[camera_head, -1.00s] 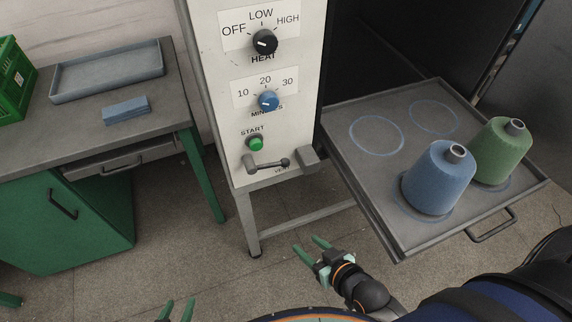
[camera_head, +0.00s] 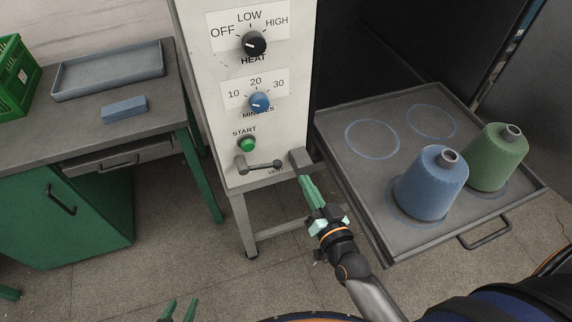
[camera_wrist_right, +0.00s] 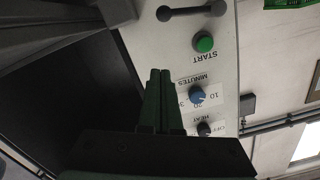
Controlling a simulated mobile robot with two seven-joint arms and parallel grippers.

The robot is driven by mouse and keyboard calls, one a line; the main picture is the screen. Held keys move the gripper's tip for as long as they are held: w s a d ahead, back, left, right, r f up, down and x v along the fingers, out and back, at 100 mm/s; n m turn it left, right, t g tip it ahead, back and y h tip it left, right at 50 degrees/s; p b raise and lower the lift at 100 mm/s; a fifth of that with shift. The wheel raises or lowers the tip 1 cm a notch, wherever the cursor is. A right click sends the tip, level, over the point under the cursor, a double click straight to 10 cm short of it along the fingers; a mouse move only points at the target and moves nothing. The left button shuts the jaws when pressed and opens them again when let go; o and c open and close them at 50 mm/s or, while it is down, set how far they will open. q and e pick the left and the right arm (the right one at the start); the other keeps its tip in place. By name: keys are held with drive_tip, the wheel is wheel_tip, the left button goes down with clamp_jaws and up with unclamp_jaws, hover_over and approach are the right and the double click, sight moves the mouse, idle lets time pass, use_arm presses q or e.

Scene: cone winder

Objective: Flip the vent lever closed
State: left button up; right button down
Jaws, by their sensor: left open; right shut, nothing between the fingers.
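The vent lever (camera_head: 262,165) is a grey handle low on the white control panel, below the green start button. It lies roughly level, its knob end pointing right toward a grey block (camera_head: 301,159). In the right wrist view the lever (camera_wrist_right: 192,12) shows at the top edge. My right gripper (camera_head: 306,180) is shut and empty, its green fingers pointing up just below the grey block, to the right of and below the lever. Its fingers (camera_wrist_right: 160,72) also show in the right wrist view. I cannot tell whether they touch the block. My left gripper (camera_head: 180,306) is open and empty at the bottom edge, far from the panel.
A pulled-out tray (camera_head: 400,247) on the right holds a blue cone (camera_head: 430,187) and a green cone (camera_head: 497,160). Heat (camera_head: 254,44) and minutes (camera_head: 260,102) knobs sit above the start button (camera_head: 246,145). A workbench (camera_head: 75,133) stands left; floor between is clear.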

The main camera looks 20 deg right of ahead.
sight(262, 166)
drive_tip(key=w+a+f, duration=0.2)
drive_tip(key=w+f, duration=0.2)
drive_tip(key=w, duration=0.5)
drive_tip(key=shift+w+b, duration=0.4)
drive_tip(key=shift+f, duration=0.15)
drive_tip(key=shift+f+m+b, duration=0.25)
drive_tip(key=shift+m+b, duration=0.05)
drive_tip(key=shift+b, duration=0.1)
